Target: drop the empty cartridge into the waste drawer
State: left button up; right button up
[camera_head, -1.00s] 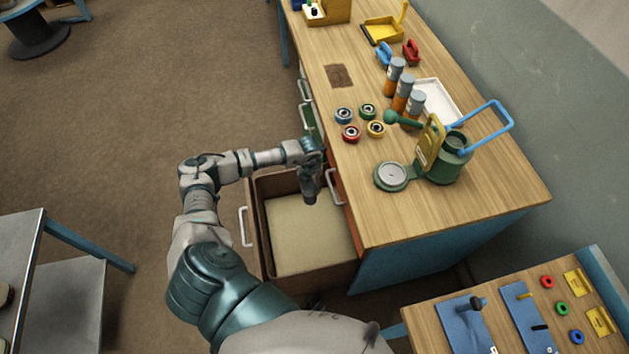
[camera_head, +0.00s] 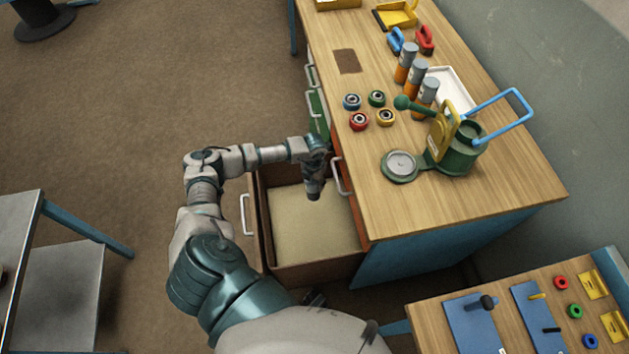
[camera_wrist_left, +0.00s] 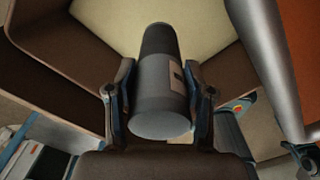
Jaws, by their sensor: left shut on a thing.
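My left gripper (camera_head: 316,186) hangs over the back right part of the open drawer (camera_head: 308,228), which has brown walls and a pale beige floor. In the left wrist view, my left gripper (camera_wrist_left: 160,108) is shut on the empty cartridge (camera_wrist_left: 162,85), a dark grey cylinder with a small light label patch and a darker far end. The cartridge points toward the drawer's pale floor (camera_wrist_left: 205,25), with no contact visible. In the head view, it is hard to tell apart from the fingers. My right gripper is out of view.
The wooden bench (camera_head: 480,215) stands right of the drawer. It carries orange-grey cartridges (camera_head: 407,62), several coloured rings (camera_head: 359,121) and a green device with a blue handle (camera_head: 455,140). A drawer handle (camera_head: 341,176) is close beside my gripper. The drawer's front half is clear.

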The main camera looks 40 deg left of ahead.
pick_arm(q)
jog(key=o, duration=1.5)
jog(key=shift+c, duration=0.2)
notch_tip(320, 180, up, 12)
jog(key=shift+a+f, duration=0.1)
